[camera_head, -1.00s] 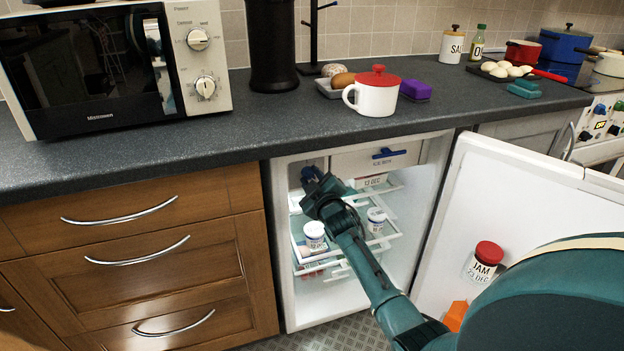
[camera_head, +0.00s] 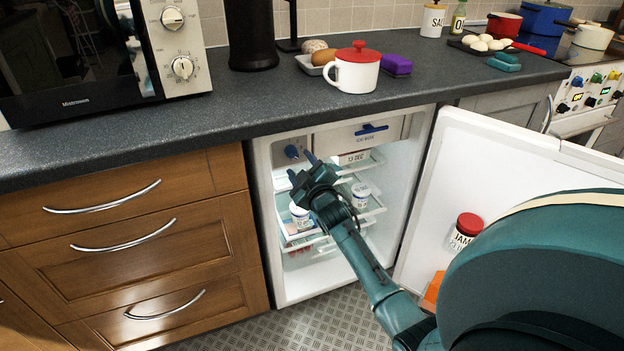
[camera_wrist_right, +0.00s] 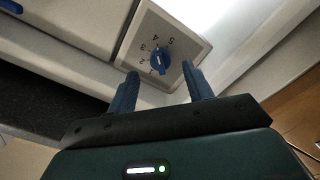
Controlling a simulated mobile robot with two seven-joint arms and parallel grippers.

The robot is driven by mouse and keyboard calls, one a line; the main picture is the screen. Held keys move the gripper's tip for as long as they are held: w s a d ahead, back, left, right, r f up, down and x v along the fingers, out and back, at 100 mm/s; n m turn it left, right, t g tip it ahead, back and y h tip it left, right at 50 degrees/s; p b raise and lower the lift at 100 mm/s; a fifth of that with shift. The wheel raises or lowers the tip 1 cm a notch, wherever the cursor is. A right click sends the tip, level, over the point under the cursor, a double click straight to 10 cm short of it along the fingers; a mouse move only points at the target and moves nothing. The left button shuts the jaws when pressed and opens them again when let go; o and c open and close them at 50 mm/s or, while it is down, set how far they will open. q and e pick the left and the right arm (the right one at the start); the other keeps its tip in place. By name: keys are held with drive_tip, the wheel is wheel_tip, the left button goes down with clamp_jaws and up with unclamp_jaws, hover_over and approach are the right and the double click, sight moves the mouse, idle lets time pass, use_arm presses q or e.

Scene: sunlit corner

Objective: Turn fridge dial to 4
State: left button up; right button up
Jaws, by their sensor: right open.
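The fridge dial (camera_head: 292,152) is a blue knob on a grey panel at the upper left inside the open fridge (camera_head: 262,200). In the right wrist view the dial (camera_wrist_right: 160,60) shows numerals around its left and upper sides, 4 and 5 at the top. A pale mark sits low on the knob; I cannot tell exactly which numeral it is set to. My right gripper (camera_head: 301,165) is open, its blue fingers pointing at the dial. In the wrist view its fingertips (camera_wrist_right: 159,70) lie either side of the knob, apparently short of it. My left gripper is not in view.
The fridge door (camera_head: 500,165) stands open at the right, with a jam jar (camera_head: 465,230) on it. A freezer flap (camera_head: 350,137) is right of the dial. White tubs (camera_head: 300,215) stand on the shelves below. The counter (camera_head: 240,110) overhangs above, with drawers at left.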

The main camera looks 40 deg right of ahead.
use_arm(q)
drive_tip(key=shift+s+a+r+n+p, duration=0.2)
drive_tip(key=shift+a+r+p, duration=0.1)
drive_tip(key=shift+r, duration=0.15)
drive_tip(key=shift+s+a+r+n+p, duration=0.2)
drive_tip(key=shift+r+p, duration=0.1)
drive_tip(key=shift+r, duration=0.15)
use_arm(e)
drive_tip(key=v, duration=0.8)
drive_tip(key=shift+s, duration=0.35)
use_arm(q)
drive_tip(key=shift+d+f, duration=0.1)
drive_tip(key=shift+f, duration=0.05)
